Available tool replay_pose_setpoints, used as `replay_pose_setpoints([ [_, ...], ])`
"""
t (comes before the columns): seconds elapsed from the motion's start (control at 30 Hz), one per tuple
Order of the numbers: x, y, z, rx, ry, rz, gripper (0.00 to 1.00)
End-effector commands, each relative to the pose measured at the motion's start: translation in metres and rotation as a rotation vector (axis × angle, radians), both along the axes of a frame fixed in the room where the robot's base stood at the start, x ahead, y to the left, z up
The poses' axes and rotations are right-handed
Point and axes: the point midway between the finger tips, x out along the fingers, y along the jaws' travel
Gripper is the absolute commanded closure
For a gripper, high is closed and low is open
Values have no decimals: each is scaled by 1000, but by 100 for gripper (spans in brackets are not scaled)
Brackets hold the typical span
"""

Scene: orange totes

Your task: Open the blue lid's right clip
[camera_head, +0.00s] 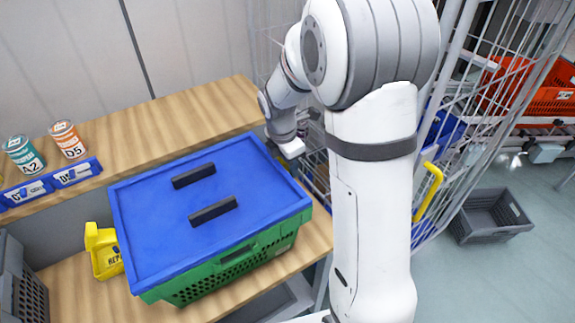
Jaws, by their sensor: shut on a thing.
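The blue lid (160,222) lies flat on a green crate (195,287) on the wooden bench. Two dark bars (213,211) sit on top of the lid. My gripper (292,150) is at the lid's far right edge, low beside the crate. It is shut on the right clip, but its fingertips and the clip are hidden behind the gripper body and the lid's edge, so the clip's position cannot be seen.
A yellow bottle (103,251) stands left of the crate. Two cans, A2 (24,154) and D5 (67,140), stand on the back shelf by blue label holders. A wire cage (505,75) rises to the right. A grey crate (491,216) is on the floor.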

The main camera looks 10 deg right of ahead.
Motion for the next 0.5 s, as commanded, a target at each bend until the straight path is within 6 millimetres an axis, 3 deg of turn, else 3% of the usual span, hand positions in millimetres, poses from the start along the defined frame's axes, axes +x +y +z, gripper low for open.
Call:
replay_pose_setpoints([
  [0.5,2,-3,5,-433,-144,5,87],
])
